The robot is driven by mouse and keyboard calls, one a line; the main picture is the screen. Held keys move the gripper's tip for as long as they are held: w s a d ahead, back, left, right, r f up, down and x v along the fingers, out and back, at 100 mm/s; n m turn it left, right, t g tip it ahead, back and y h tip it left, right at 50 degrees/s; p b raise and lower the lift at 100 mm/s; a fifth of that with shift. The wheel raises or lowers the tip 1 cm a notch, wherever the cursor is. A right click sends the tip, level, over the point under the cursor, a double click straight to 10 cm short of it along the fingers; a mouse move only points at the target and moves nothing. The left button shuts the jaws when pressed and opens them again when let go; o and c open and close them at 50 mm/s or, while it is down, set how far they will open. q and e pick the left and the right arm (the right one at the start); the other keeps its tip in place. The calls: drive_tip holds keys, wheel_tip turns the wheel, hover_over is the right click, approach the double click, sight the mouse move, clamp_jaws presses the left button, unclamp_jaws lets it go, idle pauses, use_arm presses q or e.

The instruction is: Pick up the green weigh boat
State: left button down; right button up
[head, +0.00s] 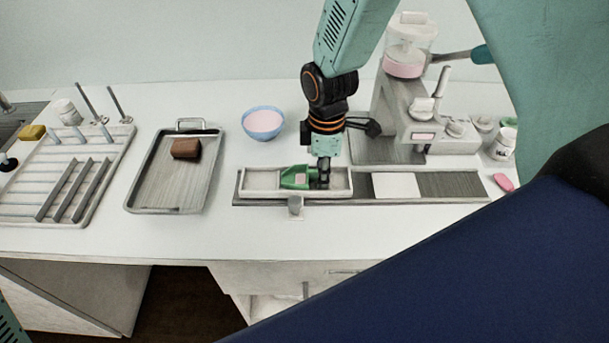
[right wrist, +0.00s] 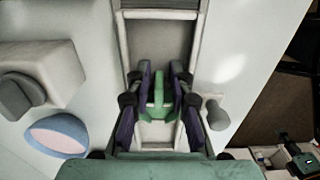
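The green weigh boat (head: 292,178) lies in a shallow white tray (head: 248,184) on a long grey rail in the head view. A small pale patch shows inside the boat. My right gripper (head: 321,178) is lowered over the boat's right end. In the right wrist view the weigh boat (right wrist: 158,112) sits between the two dark fingers of my right gripper (right wrist: 161,76). The fingers are apart, one on each side, with a narrow gap beside the boat's slim part. Finger contact with its wider part is unclear. My left gripper is out of view.
Behind the rail stands a grey mill (head: 396,105) with a pink-filled hopper. A blue bowl (head: 263,123) of pink stuff is behind left. A metal tray (head: 150,190) with a brown block (head: 186,149) and a drying rack (head: 40,205) are left. Front counter is clear.

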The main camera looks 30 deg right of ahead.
drive_tip(key=shift+w, duration=0.1)
drive_tip(key=shift+a+r, duration=0.1)
drive_tip(key=shift+a, duration=0.05)
clamp_jaws()
wheel_tip(320, 180, up, 10)
idle(0.6)
